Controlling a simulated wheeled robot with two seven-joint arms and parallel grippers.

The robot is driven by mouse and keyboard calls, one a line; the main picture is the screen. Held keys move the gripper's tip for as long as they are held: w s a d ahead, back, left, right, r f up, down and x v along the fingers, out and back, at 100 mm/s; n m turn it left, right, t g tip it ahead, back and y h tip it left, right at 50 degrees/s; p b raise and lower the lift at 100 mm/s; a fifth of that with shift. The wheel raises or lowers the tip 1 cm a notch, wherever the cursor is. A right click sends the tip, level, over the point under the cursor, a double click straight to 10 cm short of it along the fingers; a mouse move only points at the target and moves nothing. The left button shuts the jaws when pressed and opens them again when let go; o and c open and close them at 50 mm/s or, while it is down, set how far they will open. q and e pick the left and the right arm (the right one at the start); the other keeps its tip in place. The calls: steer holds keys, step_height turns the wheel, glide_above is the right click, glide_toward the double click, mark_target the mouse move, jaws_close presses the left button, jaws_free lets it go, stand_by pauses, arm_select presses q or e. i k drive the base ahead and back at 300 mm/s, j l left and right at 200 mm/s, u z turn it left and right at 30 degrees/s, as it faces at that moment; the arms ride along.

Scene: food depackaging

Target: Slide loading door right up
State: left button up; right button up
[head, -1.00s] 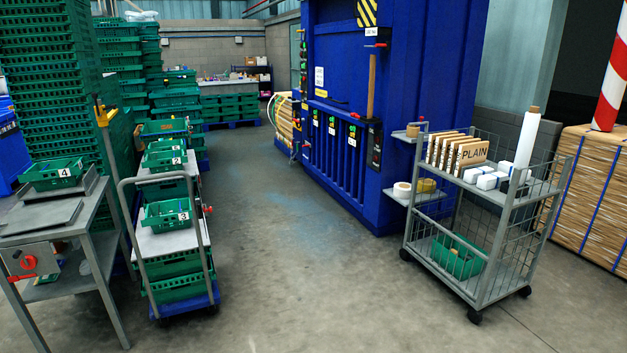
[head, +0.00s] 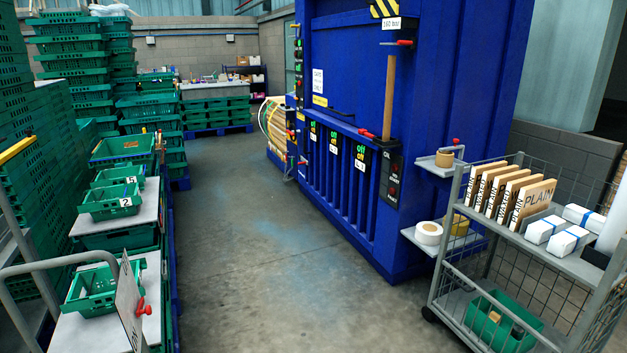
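The large blue baler (head: 430,150) stands right of centre in the head view. Its front carries a dark slot at mid height, with a ribbed lower section (head: 335,185) below it. Small green on/off labels sit along the top of the ribs. A wooden-handled pole (head: 389,95) stands upright at the front's right end, near red handles (head: 368,134). A dark control panel (head: 393,180) is below it. I cannot tell which part is the right loading door. Neither of my grippers is in view.
A wire cart (head: 505,235) with signs and white packs stands at the right. A trolley (head: 110,300) with green crates is at the left, beside tall crate stacks (head: 75,65). The concrete floor (head: 260,270) between them is clear.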

mark_target(349, 73)
steer(key=i, duration=2.05)
